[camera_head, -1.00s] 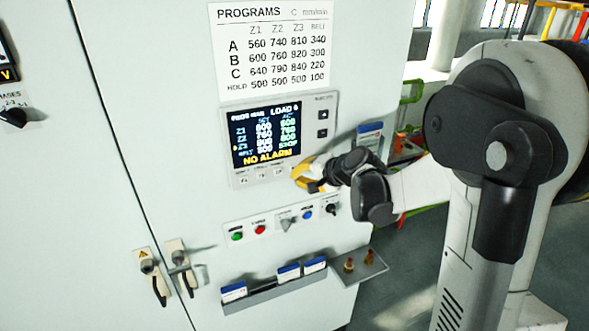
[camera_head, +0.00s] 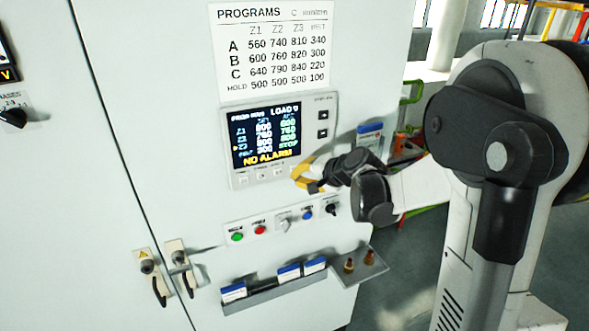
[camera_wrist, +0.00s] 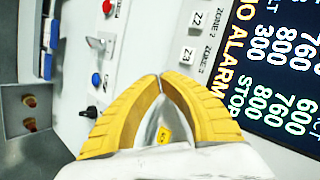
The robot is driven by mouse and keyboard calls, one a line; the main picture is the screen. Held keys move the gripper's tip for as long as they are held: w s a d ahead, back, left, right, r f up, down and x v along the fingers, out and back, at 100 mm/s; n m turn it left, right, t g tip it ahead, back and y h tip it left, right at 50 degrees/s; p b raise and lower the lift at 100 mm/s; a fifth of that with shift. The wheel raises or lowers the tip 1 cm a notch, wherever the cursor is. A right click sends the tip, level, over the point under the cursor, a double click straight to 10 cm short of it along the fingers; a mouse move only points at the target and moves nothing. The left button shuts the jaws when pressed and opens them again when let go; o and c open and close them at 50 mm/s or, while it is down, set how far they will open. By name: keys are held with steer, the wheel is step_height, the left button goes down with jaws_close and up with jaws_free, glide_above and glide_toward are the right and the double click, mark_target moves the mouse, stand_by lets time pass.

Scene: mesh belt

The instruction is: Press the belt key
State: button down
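The control panel's screen (camera_head: 265,135) shows NO ALARM in yellow, and its belt row reads 300 and STOP. A yellow pointer stands beside the Z3 row. A row of small keys (camera_head: 260,176) runs below the screen. In the wrist view I see the Z2 key (camera_wrist: 195,18) and the Z3 key (camera_wrist: 187,54). I cannot see the belt key; my gripper covers the right end of the row. My gripper (camera_head: 301,174) has yellow fingers, also in the wrist view (camera_wrist: 160,77), with tips together and nothing between them. I cannot tell whether they touch the panel.
Below are a green button (camera_head: 237,236), a red button (camera_head: 260,230), a blue button (camera_head: 306,213) and a black knob (camera_head: 331,209). A card rack (camera_head: 262,296) and a small shelf (camera_head: 362,266) stick out lower down. Two arrow keys (camera_head: 323,124) sit right of the screen.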

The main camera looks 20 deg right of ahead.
steer(key=shift+w, duration=0.1)
steer(key=shift+w, duration=0.35)
steer(key=shift+w+b, duration=0.35)
steer(key=shift+b, duration=0.1)
stand_by(0.6)
steer(key=shift+s, duration=0.8)
steer(key=shift+s+d, duration=0.1)
steer(key=shift+s, duration=2.4)
